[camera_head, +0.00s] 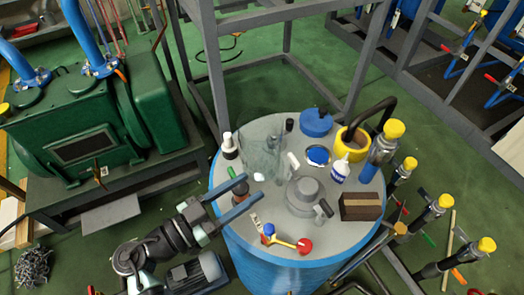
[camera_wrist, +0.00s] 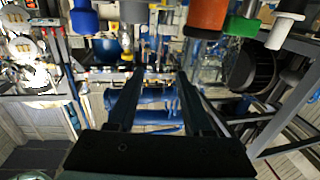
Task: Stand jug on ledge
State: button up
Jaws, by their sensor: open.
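A clear, see-through vessel, which looks like the jug (camera_head: 262,158), stands on the round grey top of the blue drum (camera_head: 275,262), left of its middle. A clear glass shape in the wrist view (camera_wrist: 207,66) may be the same vessel, right of my fingers. My gripper (camera_head: 246,189) is open and empty at the left front of the drum top, nearer the camera than the jug and apart from it. In the wrist view my two fingers (camera_wrist: 158,80) are spread with nothing between them. I cannot tell which surface is the ledge.
The drum top also holds a white glue bottle (camera_head: 340,170), a brown block (camera_head: 361,206), a blue cap (camera_head: 316,122), a yellow ring-shaped thing (camera_head: 352,142) and a red-and-yellow handle (camera_head: 289,242). Yellow-capped pipes (camera_head: 383,150) rise at the right. A green machine (camera_head: 85,140) stands left.

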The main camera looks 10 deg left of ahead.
aim_at(279, 170)
jog(key=p+x, duration=0.2)
jog(key=x, duration=0.6)
jog(key=shift+d+r+p, duration=0.1)
jog(key=shift+d+p, duration=0.2)
jog(key=shift+d, duration=0.1)
jog(key=shift+w+d, duration=0.3)
grip_shut()
dwell(0.8)
